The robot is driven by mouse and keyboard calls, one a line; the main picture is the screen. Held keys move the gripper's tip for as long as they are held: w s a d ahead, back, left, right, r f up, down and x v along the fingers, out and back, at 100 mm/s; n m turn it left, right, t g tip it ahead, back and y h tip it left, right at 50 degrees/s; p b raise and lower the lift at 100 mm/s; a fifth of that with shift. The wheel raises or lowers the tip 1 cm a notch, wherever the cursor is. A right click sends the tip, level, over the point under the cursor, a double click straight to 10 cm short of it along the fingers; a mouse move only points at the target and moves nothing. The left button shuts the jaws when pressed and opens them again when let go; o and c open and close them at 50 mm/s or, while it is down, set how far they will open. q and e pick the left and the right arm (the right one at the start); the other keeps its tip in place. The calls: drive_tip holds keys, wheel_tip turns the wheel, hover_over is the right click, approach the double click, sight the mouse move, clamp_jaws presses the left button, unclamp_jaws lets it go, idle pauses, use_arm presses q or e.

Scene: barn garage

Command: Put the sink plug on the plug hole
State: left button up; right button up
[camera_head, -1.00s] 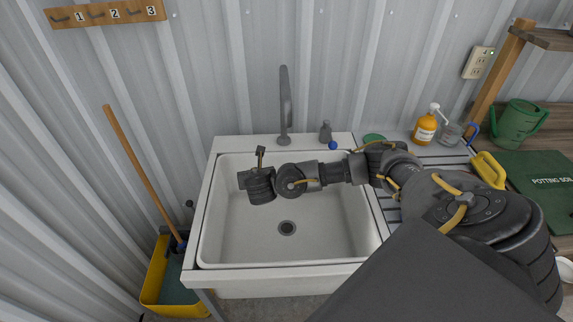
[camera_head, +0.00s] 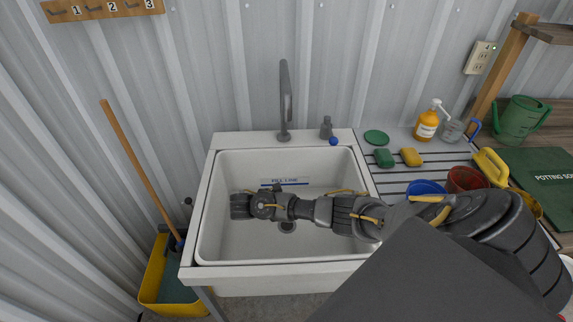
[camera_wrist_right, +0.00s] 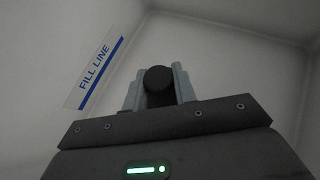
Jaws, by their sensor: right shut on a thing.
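The plug hole (camera_head: 288,228) is a dark round drain in the floor of the white sink (camera_head: 230,262). My right arm partly covers it in the head view. My right gripper (camera_wrist_right: 159,92) is shut on a small dark round-ended thing, apparently the sink plug (camera_wrist_right: 158,77), seen between its two grey fingers in the wrist view. The gripper is inside the basin. Its fingertips cannot be made out in the head view, and the plug hole does not show in the wrist view. My left gripper is not in view.
A grey tap (camera_head: 285,105) stands at the sink's back edge. A FILL LINE label (camera_wrist_right: 94,76) is on the basin wall. Right of the sink are a green sponge (camera_head: 384,158), a yellow sponge (camera_head: 411,157), a blue cup (camera_head: 425,187) and an orange bottle (camera_head: 427,124).

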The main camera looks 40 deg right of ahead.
drive_tip(key=b, duration=0.5)
hover_over(287, 226)
wheel_tip(287, 226, down, 5)
drive_tip(key=shift+w+f, duration=0.1)
drive_tip(key=shift+f, duration=2.35)
drive_tip(key=shift+f+b, duration=0.1)
drive_tip(key=shift+b, duration=0.2)
drive_tip(key=o, duration=1)
drive_tip(key=shift+c, duration=0.2)
